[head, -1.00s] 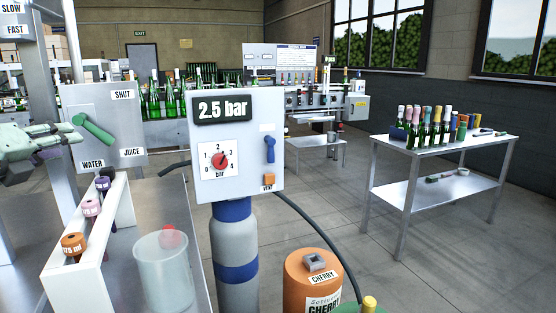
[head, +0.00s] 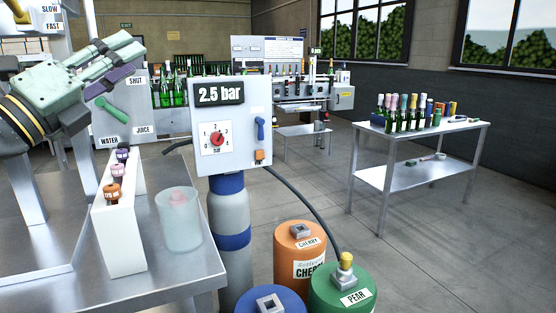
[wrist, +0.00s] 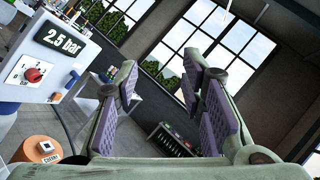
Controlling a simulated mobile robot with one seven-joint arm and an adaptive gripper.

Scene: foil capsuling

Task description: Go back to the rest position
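My gripper (head: 122,66) is raised at the upper left of the head view, in front of the grey SHUT/WATER/JUICE box (head: 124,122) with its green lever. In the wrist view my gripper (wrist: 168,88) has its purple-padded fingers spread wide apart, with nothing between them. It points toward the windows and the far table. The gauge panel (head: 231,115) reads 2.5 bar, with a red knob, a blue lever and an orange vent button. The panel also shows at the left of the wrist view (wrist: 50,55).
A white rack (head: 119,238) with several coloured pieces and a clear cup (head: 180,220) stand on the steel table (head: 185,275). Orange (head: 299,255), green (head: 342,290) and blue canisters are on the floor. A far table (head: 415,140) carries bottles. Floor between is open.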

